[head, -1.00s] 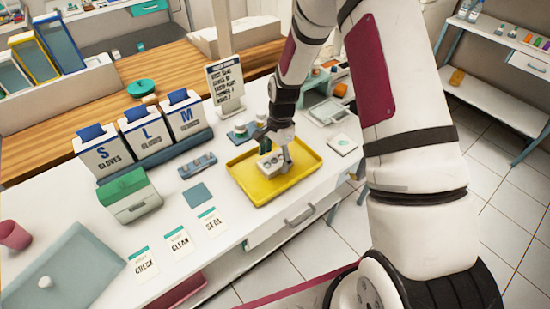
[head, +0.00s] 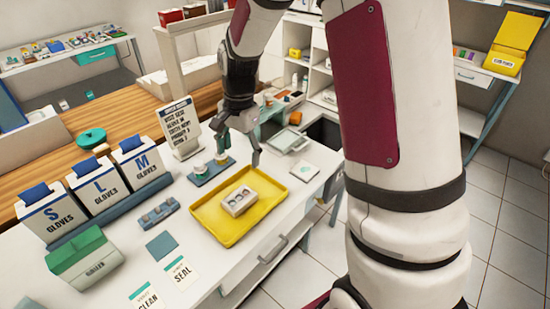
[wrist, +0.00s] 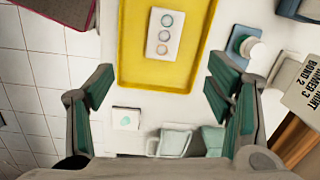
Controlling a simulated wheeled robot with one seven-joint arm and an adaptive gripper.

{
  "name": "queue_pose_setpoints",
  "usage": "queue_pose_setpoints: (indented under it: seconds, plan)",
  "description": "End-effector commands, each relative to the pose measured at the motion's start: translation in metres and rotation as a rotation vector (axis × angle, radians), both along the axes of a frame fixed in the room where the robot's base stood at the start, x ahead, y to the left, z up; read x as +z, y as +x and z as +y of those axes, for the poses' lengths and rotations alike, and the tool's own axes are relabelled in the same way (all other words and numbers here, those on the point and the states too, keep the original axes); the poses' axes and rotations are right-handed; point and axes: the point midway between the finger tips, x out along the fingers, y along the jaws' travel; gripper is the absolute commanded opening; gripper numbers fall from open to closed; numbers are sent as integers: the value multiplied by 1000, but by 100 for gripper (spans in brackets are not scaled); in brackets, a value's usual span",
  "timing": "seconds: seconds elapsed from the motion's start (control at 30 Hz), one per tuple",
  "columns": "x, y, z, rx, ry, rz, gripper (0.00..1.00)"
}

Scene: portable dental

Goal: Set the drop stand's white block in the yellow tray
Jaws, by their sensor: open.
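The white block (head: 239,200) lies flat in the yellow tray (head: 215,233), and its top shows several round wells. In the wrist view the block (wrist: 165,36) is inside the tray (wrist: 132,45), with tray floor visible around it. My gripper (head: 240,153) is above and behind the tray's far edge in the head view. Its fingers are spread wide and empty, apart from the block. The wrist view shows both fingers (wrist: 160,95) with clear space between them. The blue drop stand (head: 208,174) stands just behind the tray's left far corner, with small round items on it.
Glove boxes (head: 95,188), a sign (head: 180,128) and a small blue rack (head: 158,213) stand left of the tray. A white card (head: 304,171) lies to its right. Several label cards (head: 181,273) lie in front, near the counter edge.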

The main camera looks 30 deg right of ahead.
Motion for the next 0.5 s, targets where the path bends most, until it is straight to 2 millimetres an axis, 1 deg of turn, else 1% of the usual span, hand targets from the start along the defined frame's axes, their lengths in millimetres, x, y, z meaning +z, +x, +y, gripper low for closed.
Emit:
queue_pose_setpoints:
  seconds: [0.03, 0.1, 0.17, 0.2, 0.27, 0.3, 0.37, 0.5]
  plan:
    - [23, -9, 2, 55, -14, -34, 73]
    - [50, -24, 3, 142, -33, -71, 73]
    - [71, -38, 4, 214, -50, -102, 73]
    - [83, -48, 5, 262, -63, -121, 73]
    - [101, -64, 6, 333, -81, -149, 73]
    - [112, -75, 7, 380, -95, -168, 73]
    - [127, -92, 8, 451, -116, -197, 73]
    - [155, -133, 10, 611, -165, -260, 73]
